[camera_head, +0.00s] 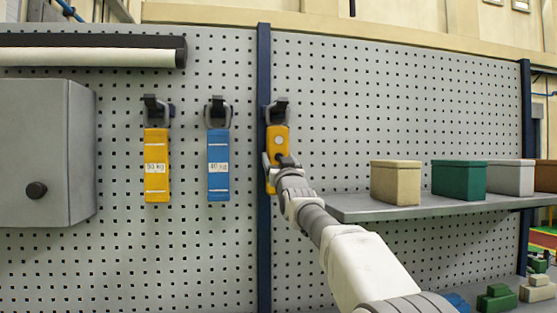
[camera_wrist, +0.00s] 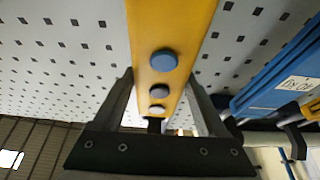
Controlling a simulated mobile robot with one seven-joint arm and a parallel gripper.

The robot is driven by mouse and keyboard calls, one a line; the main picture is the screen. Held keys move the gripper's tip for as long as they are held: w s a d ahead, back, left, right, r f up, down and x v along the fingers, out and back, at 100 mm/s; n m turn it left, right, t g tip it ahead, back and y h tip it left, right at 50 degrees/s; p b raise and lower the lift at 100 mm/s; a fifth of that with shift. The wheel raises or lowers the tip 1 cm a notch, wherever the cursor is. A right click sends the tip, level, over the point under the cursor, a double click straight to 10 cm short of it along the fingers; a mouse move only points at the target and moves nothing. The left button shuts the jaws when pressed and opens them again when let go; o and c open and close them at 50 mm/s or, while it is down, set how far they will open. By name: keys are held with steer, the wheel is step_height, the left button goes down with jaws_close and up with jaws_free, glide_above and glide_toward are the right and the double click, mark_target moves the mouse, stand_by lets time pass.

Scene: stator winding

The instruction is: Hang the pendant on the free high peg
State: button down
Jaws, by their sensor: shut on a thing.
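The pendant (camera_head: 279,135) is a yellow, upright control box with a grey loop at its top. In the wrist view it is a yellow bar (camera_wrist: 172,25) with a row of round blue and dark buttons. My gripper (camera_head: 270,165) is shut on its body, with one finger on each side. A dark peg (camera_head: 280,103) shows at the pendant's top, in front of the blue post. The loop overlaps this peg in the head view; I cannot tell whether it sits over the peg or only in front of it.
A yellow tagged block (camera_head: 156,165) and a blue one (camera_head: 218,165) hang from pegs on the perforated board (camera_head: 330,80) to the left. A grey cabinet (camera_head: 45,150) is at far left. A shelf (camera_head: 430,205) with several boxes stands right of my arm.

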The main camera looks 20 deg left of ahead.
steer(key=shift+r, duration=0.15)
jaws_free()
steer(key=shift+f, duration=0.2)
steer(key=b+v, duration=1)
steer(key=v, duration=0.7)
steer(key=shift+s, duration=0.2)
steer(key=shift+d, duration=0.1)
